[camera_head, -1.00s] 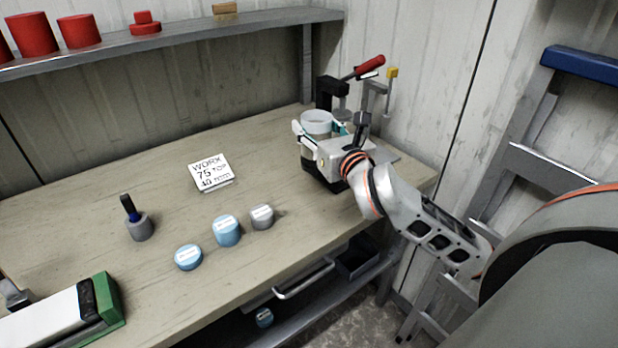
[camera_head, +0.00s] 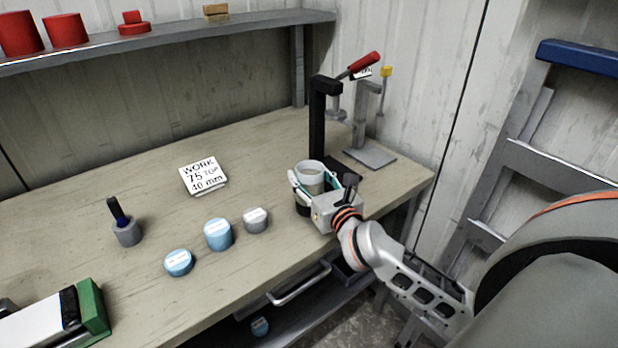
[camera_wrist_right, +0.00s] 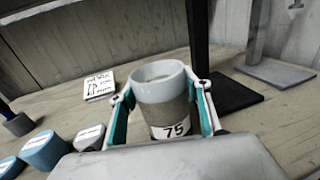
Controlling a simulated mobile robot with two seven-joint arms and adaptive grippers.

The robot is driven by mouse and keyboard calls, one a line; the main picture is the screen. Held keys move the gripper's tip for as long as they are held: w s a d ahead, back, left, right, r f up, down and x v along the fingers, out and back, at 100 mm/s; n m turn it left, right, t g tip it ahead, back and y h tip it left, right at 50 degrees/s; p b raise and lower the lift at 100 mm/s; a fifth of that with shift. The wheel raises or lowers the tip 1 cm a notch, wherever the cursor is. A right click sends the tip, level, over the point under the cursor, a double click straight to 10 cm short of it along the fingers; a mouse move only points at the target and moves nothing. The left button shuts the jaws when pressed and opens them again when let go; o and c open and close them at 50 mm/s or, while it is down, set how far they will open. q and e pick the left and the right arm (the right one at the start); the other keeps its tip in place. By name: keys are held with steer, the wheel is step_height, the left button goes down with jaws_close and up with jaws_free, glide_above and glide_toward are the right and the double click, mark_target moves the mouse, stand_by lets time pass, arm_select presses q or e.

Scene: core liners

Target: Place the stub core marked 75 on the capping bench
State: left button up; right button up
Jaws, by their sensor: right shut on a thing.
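The stub core marked 75 (camera_wrist_right: 167,110) is a grey cylinder with a pale open rim and a white label. It also shows in the head view (camera_head: 311,173). My right gripper (camera_head: 316,186) is shut around its sides, with a teal-lined finger on each side in the wrist view (camera_wrist_right: 163,108). The core is upright, over the right part of the wooden bench (camera_head: 130,185). Its bottom is hidden, so I cannot tell whether it touches the bench. My left gripper is not in view.
Behind the core stand a black press (camera_head: 317,120) with a red handle and a grey stand (camera_head: 369,115) with a yellow knob. Blue caps (camera_head: 218,234) (camera_head: 178,262) and a grey one (camera_head: 256,219) lie left. A sign (camera_head: 203,175) lies beyond.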

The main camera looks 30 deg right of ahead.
steer(key=shift+r, duration=0.2)
steer(key=shift+f, duration=0.2)
steer(key=o, duration=1.2)
steer(key=shift+f, duration=0.1)
steer(key=shift+o, duration=0.2)
steer(key=shift+s, duration=0.2)
steer(key=s+a, duration=0.1)
steer(key=s, duration=1)
steer(key=shift+s+a+r+b, duration=0.25)
steer(key=shift+a+r+b, duration=0.05)
steer(key=shift+a+b, duration=0.15)
